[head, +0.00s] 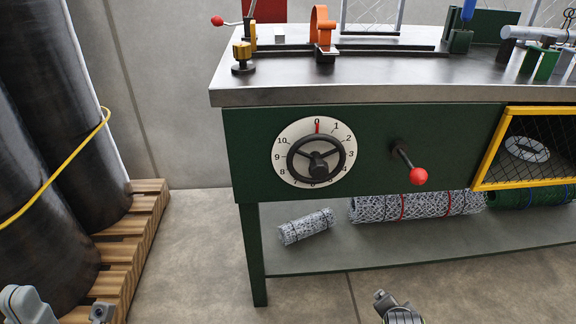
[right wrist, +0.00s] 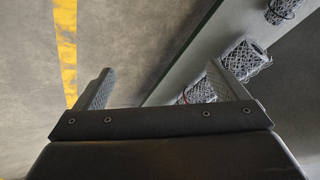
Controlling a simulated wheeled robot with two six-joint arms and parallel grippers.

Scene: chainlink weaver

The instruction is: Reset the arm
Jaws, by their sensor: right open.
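My left gripper (head: 101,312) shows only in part at the bottom left edge of the head view, in front of the wooden pallet. Its jaws are not clear there. My right gripper (right wrist: 160,69) is open in the right wrist view, its two fingers wide apart with nothing held between them. Grey floor and the edge of the workbench's lower shelf show beyond the fingers. A grey part of my right arm (head: 398,308) shows at the bottom of the head view, in front of the bench.
A green workbench (head: 375,94) has a numbered dial with a handwheel (head: 316,157), a red-knobbed lever (head: 417,176) and a yellow-framed mesh window (head: 491,148). Wire rolls (head: 306,227) lie on its lower shelf (head: 330,258). Black rolls (head: 60,110) stand on a pallet (head: 145,215). Floor between is clear.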

